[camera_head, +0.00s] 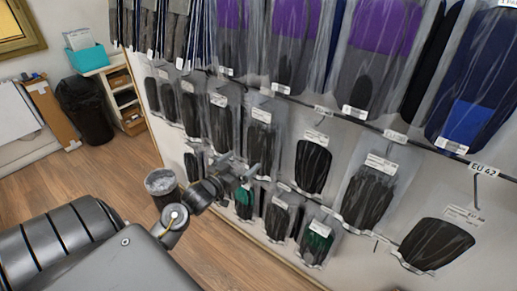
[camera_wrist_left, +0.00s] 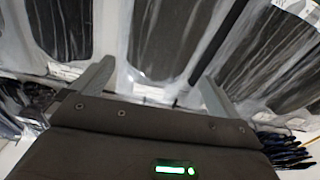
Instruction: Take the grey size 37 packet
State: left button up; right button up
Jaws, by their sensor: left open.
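Clear packets with dark grey or black insoles hang in rows on the wall rack; one hangs just behind my left gripper (camera_head: 240,168), such as the dark packet (camera_head: 262,140). The printed sizes on the packets are too small to read, so I cannot tell which is the grey size 37 one. Lighter grey packets (camera_head: 180,28) hang at the upper left. My left gripper is open and empty, fingers pointing toward the wall. In the left wrist view its two fingers (camera_wrist_left: 155,88) stand apart before hanging packets, including a dark packet (camera_wrist_left: 160,38) between them. My right gripper is out of view.
Purple and grey packets (camera_head: 375,50) hang along the top row, and a blue one (camera_head: 478,90) is at the right. A bin (camera_head: 161,183) stands on the wooden floor (camera_head: 110,165) behind my arm; the floor at left is open.

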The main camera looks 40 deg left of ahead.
aim_at(257, 146)
pick_arm(q)
jog(key=w, duration=0.3)
jog(key=w+p, duration=0.1)
jog(key=shift+w+a+r, duration=0.1)
jog(key=shift+w+r, duration=0.05)
jog(key=shift+r, duration=0.1)
jog(key=w, duration=0.2)
jog(key=w+p, duration=0.1)
jog(key=shift+w+a+r, duration=0.15)
jog(key=shift+w+a, duration=0.05)
jog(key=shift+w, duration=0.6)
jog(key=c, duration=1.1)
